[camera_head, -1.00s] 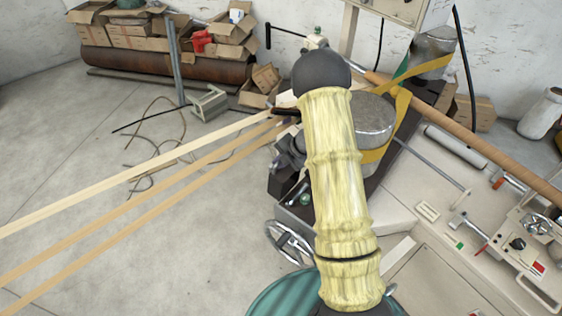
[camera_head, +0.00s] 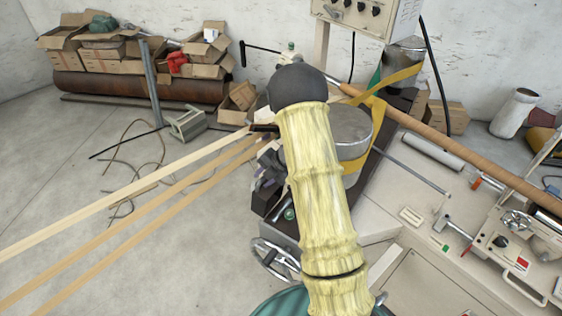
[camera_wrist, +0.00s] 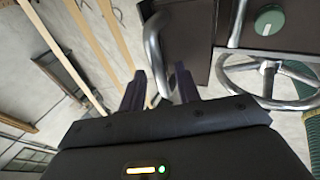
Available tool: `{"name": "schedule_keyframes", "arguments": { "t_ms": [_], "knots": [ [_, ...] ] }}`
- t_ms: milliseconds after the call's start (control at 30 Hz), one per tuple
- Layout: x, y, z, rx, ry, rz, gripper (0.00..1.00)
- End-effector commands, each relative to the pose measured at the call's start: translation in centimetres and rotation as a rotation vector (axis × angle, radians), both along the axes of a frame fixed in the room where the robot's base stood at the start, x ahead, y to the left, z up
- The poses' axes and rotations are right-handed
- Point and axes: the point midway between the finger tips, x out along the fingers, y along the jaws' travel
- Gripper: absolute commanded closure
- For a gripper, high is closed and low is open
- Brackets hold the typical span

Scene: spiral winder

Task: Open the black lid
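In the wrist view, my gripper (camera_wrist: 160,86) is open, with two dark fingers apart. A bent metal handle (camera_wrist: 152,45) on a dark brown-black panel (camera_wrist: 185,35) reaches down to the gap between the fingertips. I cannot tell whether the fingers touch it. This panel may be the black lid, but its edges are not clear. A dark machine body (camera_head: 265,195) shows left of the arm.
A spoked handwheel (camera_wrist: 268,72) and green knob (camera_wrist: 269,20) are close on the right in the wrist view. Pale strips (camera_head: 130,185) run in from the left. A metal drum (camera_head: 345,130) and yellow strap (camera_head: 378,115) are behind my arm.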

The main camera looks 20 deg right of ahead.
Motion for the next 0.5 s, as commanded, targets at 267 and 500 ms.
{"name": "schedule_keyframes", "arguments": {
  "t_ms": [267, 500],
  "knots": [
    [-1.7, -2.0, 4.2, 0.001, -0.008, -0.003, 0.67],
    [-3.3, -4.1, 8.2, 0.002, -0.011, -0.004, 0.67]
  ]
}}
